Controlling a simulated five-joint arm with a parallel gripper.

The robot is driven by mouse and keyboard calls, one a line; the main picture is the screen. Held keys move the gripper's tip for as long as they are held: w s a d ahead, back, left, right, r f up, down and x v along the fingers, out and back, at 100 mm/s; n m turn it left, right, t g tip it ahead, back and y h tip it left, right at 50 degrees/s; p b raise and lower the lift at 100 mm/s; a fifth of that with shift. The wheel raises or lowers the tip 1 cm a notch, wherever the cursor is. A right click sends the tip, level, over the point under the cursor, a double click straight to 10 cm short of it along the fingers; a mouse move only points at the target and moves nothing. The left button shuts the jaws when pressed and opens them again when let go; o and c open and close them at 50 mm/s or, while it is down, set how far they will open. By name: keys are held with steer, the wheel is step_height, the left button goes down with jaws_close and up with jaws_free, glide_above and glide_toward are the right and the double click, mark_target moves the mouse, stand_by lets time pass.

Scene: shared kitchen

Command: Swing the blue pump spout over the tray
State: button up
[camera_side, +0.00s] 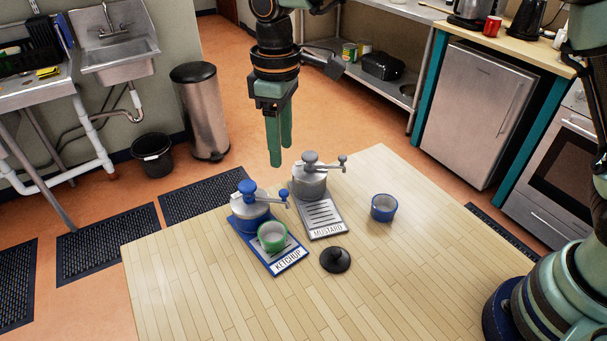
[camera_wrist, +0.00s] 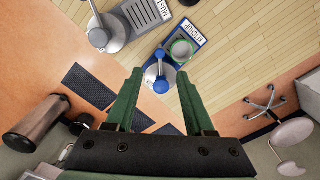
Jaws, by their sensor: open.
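The blue pump (camera_side: 250,222) stands upright at the back end of the blue ketchup tray (camera_side: 292,263). Its round blue knob (camera_side: 247,186) is on top, and its thin spout (camera_side: 284,194) points right in the side view, toward the grey pump. A green cup with a pale inside (camera_side: 272,236) stands on the tray in front of the pump. My gripper (camera_side: 280,162) is open and empty, pointing down above and behind the pump. In the wrist view my fingertips (camera_wrist: 159,74) appear on either side of the blue knob (camera_wrist: 161,86), apart from it.
A grey pump (camera_side: 309,183) stands on the mustard tray (camera_side: 326,221) just right. A blue cup (camera_side: 383,208) and a black domed lid (camera_side: 335,260) are on the wooden table (camera_side: 400,270). The table's front area is clear.

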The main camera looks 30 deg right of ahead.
mark_target(284, 191)
step_height(284, 191, down, 10)
steer(key=shift+r, duration=0.25)
jaws_close()
stand_by(1.5)
